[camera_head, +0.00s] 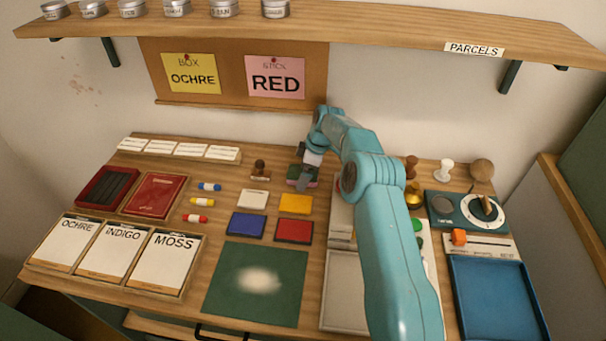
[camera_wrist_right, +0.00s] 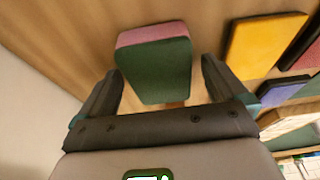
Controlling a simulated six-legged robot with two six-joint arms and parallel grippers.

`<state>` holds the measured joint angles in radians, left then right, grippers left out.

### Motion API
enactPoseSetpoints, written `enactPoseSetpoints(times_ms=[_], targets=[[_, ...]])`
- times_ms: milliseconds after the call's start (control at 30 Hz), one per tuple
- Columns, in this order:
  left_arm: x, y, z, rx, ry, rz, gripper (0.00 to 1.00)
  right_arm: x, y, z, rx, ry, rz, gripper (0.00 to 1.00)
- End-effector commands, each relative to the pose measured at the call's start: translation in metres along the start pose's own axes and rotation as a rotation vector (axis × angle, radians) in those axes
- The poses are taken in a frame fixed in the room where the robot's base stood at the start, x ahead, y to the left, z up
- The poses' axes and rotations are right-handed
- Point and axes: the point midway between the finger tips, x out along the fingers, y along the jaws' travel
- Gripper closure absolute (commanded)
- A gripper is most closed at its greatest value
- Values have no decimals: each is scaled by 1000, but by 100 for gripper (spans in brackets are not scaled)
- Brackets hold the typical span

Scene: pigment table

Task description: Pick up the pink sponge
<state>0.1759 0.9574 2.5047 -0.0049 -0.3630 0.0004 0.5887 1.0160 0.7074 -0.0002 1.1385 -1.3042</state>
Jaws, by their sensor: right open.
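The pink sponge (camera_wrist_right: 150,35) has a pink layer and a thicker dark green layer. In the right wrist view it lies between the two fingers of my right gripper (camera_wrist_right: 160,70), with a gap on each side. In the head view the sponge (camera_head: 293,181) is at the back middle of the table, partly hidden by my right gripper (camera_head: 307,178). The right gripper is open around the sponge and holds nothing. My left gripper is in neither view.
A brown-handled stamp (camera_head: 260,170) stands just left of the sponge. White, yellow (camera_head: 295,203), blue and red pads lie in front of it. The corkboard (camera_head: 235,75) and overhead shelf (camera_head: 330,27) are behind. A dark green mat (camera_head: 225,285) lies at the front.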

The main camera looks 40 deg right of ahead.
Motion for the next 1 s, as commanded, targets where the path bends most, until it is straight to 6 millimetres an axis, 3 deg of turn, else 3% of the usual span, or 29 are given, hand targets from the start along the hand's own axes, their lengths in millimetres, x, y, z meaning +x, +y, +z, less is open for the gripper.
enactPoseSetpoints(times_ms=[633, 667, 800, 1000], targets=[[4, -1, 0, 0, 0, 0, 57, 5, 0, 1, 0, 1, 2, 1], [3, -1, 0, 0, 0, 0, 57, 5, 0, 1, 0, 1, 2, 8], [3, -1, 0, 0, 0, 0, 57, 5, 0, 1, 0, 0, 1, 53], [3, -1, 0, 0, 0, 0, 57, 5, 0, 1, 0, 0, 1, 56]])
